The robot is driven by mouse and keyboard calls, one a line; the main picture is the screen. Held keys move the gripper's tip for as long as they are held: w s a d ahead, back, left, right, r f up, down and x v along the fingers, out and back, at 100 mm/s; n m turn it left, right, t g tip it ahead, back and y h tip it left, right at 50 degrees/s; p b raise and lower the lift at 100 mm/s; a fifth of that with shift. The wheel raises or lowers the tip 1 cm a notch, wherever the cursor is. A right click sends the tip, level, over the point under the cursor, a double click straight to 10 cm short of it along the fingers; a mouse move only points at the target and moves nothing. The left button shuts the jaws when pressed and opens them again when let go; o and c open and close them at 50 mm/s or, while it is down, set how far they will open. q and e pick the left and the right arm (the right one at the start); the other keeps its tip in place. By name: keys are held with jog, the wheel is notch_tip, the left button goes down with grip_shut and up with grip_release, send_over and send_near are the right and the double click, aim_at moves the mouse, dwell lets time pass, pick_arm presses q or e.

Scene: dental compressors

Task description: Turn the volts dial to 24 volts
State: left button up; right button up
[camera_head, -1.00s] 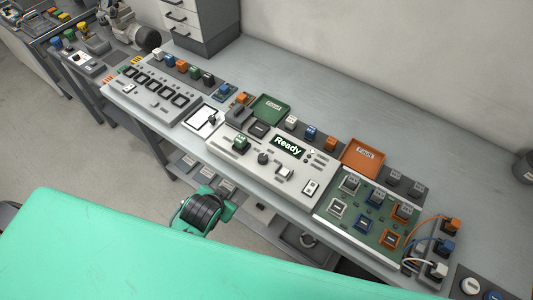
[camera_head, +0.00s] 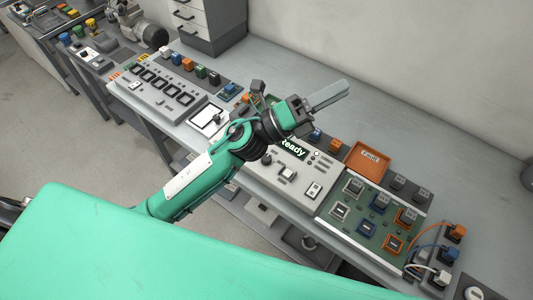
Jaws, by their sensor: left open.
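The control panel (camera_head: 302,199) with the lit "Ready" display (camera_head: 293,149) lies on the workbench in the middle of the view. A small dark round knob (camera_head: 267,159) shows on this panel, just right of my left forearm. I cannot read a volts label or its setting, so I cannot tell whether it is the volts dial. My left gripper (camera_head: 298,99) is open and empty above the back of the panel. Its arm hides the panel's left part and part of the display. My right gripper is not in view.
A panel with several dark digit windows (camera_head: 163,86) is on the left. An orange "Fault" tray (camera_head: 367,157) and a green circuit board (camera_head: 350,226) with several blocks are on the right. Grey drawers (camera_head: 200,25) stand at the back. The rear bench surface (camera_head: 420,130) is clear.

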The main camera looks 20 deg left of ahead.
pick_arm(q)
jog(key=s+d+f+m+g, duration=0.1)
jog(key=s+d+m+g, duration=0.35)
jog(key=m+g, duration=0.6)
jog(key=m+g+y, duration=0.2)
jog(key=m+y, duration=1.2)
jog(key=y, duration=0.7)
send_near(266, 157)
jog(key=shift+t, duration=0.25)
jog(key=f+p, duration=0.1)
jog(key=f, duration=0.1)
jog(key=f+p, duration=0.1)
jog(key=f, duration=0.2)
jog(key=f+p, duration=0.2)
jog(key=shift+s+f, duration=0.2)
jog(key=shift+s, duration=0.05)
jog(key=shift+a+f, duration=0.1)
jog(key=shift+f, duration=0.55)
